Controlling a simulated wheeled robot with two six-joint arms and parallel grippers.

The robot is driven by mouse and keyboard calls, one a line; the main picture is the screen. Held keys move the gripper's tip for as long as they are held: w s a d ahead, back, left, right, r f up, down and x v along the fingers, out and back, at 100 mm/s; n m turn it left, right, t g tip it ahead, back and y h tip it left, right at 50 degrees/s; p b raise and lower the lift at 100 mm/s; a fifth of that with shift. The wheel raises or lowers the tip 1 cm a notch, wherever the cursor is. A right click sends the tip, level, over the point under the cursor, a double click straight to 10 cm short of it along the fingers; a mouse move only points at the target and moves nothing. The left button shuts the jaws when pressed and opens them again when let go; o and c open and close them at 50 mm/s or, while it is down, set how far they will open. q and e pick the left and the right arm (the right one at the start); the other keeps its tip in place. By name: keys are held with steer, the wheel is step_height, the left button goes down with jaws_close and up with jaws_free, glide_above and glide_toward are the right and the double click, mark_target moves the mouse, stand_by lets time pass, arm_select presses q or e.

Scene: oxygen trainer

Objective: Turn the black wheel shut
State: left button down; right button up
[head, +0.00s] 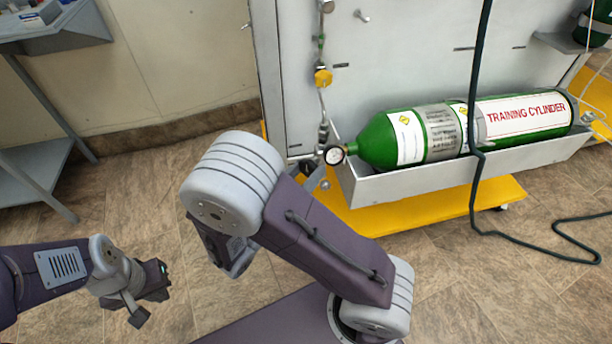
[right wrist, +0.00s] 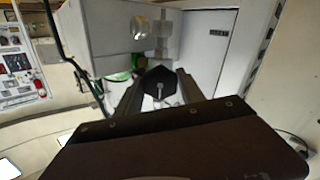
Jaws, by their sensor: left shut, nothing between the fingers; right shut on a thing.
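The black wheel (right wrist: 157,83) sits between the two fingers of my right gripper (right wrist: 160,79) in the right wrist view, with a small pale stem at its middle. The right gripper is shut on the wheel. In the head view my own right arm hides most of this gripper, and the wheel is hard to make out beside the cylinder's neck. The green training cylinder (head: 385,140) lies on its side in a grey tray (head: 400,184). My left gripper (head: 146,300) is shut and empty above the floor at the lower left, far from the wheel.
A round gauge (head: 334,155) is by the cylinder's neck. A yellow fitting (head: 323,77) is on the pipe above. A dark hose (head: 478,100) hangs before the cylinder and trails on the floor. A grey table (head: 50,38) stands at the left.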

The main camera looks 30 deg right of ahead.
stand_by(0.6)
steer(key=o, duration=1.4)
steer(key=shift+c, duration=0.2)
steer(key=shift+a, duration=0.1)
steer(key=p+v, duration=0.3)
steer(key=v, duration=0.6)
steer(key=shift+p, duration=0.3)
